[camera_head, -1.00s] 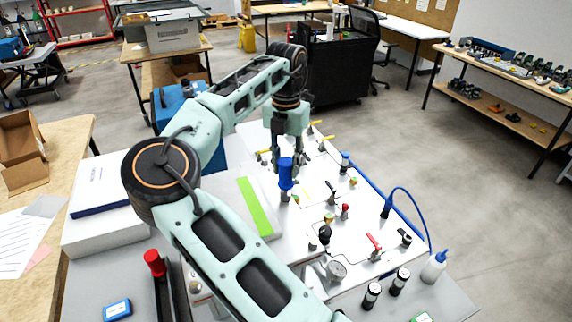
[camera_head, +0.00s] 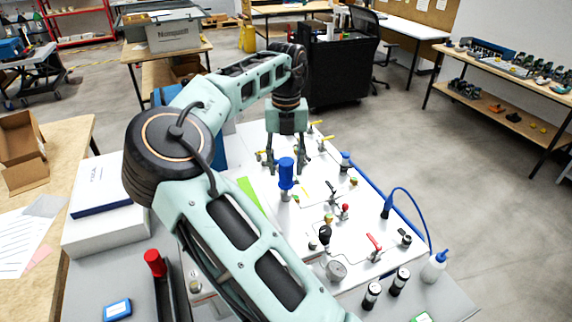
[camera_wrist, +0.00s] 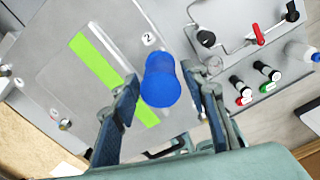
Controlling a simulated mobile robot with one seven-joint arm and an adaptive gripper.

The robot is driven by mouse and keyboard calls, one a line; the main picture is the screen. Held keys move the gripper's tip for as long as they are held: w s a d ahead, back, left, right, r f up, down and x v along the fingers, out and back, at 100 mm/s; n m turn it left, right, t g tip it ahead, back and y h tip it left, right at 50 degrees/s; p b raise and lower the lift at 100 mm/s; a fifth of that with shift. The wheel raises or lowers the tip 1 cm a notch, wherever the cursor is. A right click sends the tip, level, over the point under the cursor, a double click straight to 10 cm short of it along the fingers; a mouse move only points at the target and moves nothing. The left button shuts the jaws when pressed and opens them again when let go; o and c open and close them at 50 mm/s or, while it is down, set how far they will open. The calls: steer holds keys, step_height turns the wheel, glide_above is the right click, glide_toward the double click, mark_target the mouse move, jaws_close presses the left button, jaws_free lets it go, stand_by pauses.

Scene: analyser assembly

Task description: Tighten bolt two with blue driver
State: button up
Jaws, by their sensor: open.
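The blue driver (camera_head: 286,174) stands upright on the analyser panel (camera_head: 262,222), its lower end at the spot beside the label "2" in the wrist view. Its blue handle (camera_wrist: 161,80) shows between my fingers there. Bolt two itself is hidden under the driver. My gripper (camera_head: 285,168) is open, with its two fingers spread behind and above the driver in the head view. In the wrist view my gripper (camera_wrist: 165,118) has a finger on each side of the handle, with gaps visible on both sides. The green strip (camera_wrist: 112,72) lies left of the driver.
A red-handled driver (camera_head: 154,263) stands at the front left. Valves with a red lever (camera_head: 374,243), a gauge (camera_head: 336,270), dark cylinders (camera_head: 372,294) and a white bottle (camera_head: 434,266) stand to the right. A white box (camera_head: 105,227) stands left.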

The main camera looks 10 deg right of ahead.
steer(key=n, duration=0.5)
steer(key=shift+r+n, duration=0.1)
steer(key=shift+n, duration=0.2)
steer(key=n, duration=1.3)
steer(key=shift+c, duration=0.7)
jaws_close()
